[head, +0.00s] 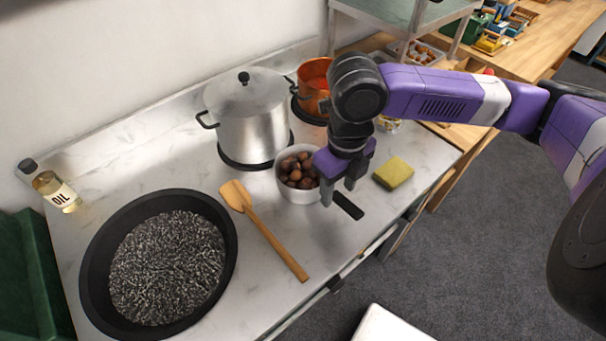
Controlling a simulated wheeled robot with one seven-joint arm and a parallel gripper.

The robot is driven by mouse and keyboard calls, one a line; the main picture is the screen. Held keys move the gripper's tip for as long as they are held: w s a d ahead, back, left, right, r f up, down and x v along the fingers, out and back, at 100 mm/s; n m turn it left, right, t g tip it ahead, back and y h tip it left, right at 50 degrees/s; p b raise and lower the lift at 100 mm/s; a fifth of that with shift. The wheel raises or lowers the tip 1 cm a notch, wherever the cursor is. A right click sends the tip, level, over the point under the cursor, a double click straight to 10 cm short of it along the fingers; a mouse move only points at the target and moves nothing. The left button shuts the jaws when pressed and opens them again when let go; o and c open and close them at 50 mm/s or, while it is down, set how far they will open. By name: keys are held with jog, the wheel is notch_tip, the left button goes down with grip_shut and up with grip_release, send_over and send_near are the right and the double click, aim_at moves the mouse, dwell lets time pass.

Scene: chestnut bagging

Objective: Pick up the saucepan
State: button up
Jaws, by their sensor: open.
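The saucepan (297,196) is a small pale pan full of brown chestnuts. It stands on the marble counter in front of the big lidded pot. Its dark handle (347,206) points toward the counter's front edge at lower right. My gripper (339,192) points down beside the pan, with its fingers apart and empty. The fingertips appear at or just above the inner part of the handle; I cannot tell whether they touch it. The gripper hides the join of handle and pan.
A large lidded pot (252,130) and an orange pot (313,82) stand behind. A wooden spatula (265,232) and a wide black pan (92,262) lie to the left. A yellow-green sponge (394,173) lies to the right. An oil bottle (57,192) stands far left.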

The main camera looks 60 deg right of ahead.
aim_at(337, 195)
jog(key=shift+d+f, duration=0.1)
jog(key=shift+f, duration=1.75)
jog(key=shift+r, duration=0.1)
grip_shut()
